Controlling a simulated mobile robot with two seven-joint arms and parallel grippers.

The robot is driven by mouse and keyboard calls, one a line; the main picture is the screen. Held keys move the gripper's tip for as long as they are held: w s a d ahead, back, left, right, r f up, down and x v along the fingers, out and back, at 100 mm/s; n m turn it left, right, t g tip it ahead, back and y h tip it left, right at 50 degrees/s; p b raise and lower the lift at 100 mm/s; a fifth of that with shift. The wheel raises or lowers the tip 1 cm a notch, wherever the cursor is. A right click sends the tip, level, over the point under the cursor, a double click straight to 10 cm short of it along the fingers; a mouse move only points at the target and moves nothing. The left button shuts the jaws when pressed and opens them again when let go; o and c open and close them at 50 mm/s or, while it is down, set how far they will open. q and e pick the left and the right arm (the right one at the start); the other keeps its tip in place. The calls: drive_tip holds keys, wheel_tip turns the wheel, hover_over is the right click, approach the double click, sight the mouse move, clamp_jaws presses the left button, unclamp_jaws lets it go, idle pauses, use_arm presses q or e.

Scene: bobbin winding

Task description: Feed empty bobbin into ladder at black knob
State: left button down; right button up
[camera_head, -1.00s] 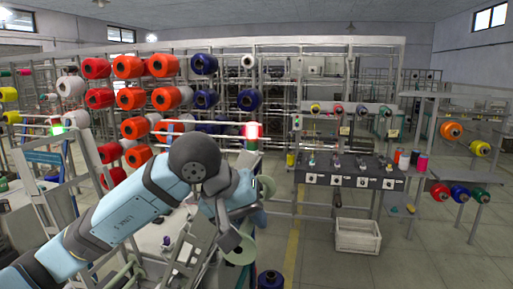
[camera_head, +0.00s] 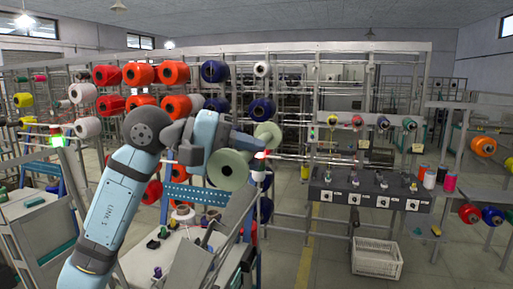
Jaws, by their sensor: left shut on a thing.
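My left arm comes in from the lower left and bends over at its elbow. My left gripper (camera_head: 242,143) is shut on a pale green bobbin (camera_head: 228,169), held in the air above the machine in front of me. The bobbin's round end faces me, and another pale green round part (camera_head: 267,135) shows behind to the right. The fingertips are hard to make out. A slanted pale metal frame (camera_head: 235,213) stands below the bobbin; I cannot tell whether it is the ladder. A small dark part (camera_head: 248,258) shows near its foot; I cannot tell whether it is the black knob. My right gripper is not in view.
A blue perforated beam (camera_head: 195,195) runs behind the machine table. A red lamp (camera_head: 260,156) stands close to the bobbin. A rack of orange, red and blue spools (camera_head: 140,75) fills the back left. A control bench (camera_head: 370,195) and white crate (camera_head: 377,259) stand right, with open floor around.

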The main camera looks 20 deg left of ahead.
use_arm(q)
drive_tip(key=shift+s+a+f, duration=0.15)
drive_tip(key=shift+s+f, duration=0.05)
drive_tip(key=shift+f, duration=0.25)
drive_tip(key=f, duration=0.1)
drive_tip(key=a+f+b, duration=0.1)
drive_tip(key=f, duration=0.1)
drive_tip(key=a+f+b, duration=0.1)
drive_tip(key=f, duration=0.1)
drive_tip(key=shift+s+a+f, duration=0.1)
drive_tip(key=shift+s+a, duration=0.05)
drive_tip(key=shift+a, duration=0.05)
drive_tip(key=shift+f+b, duration=0.1)
drive_tip(key=shift+b, duration=0.25)
drive_tip(key=f+b, duration=0.1)
drive_tip(key=b, duration=0.1)
drive_tip(key=a+f+b, duration=0.1)
drive_tip(key=f+b, duration=0.1)
drive_tip(key=b, duration=0.1)
drive_tip(key=a+f+b, duration=0.1)
drive_tip(key=f+b, duration=0.1)
drive_tip(key=shift+s+a+f, duration=0.1)
drive_tip(key=shift+a, duration=0.15)
drive_tip(key=shift+b, duration=0.3)
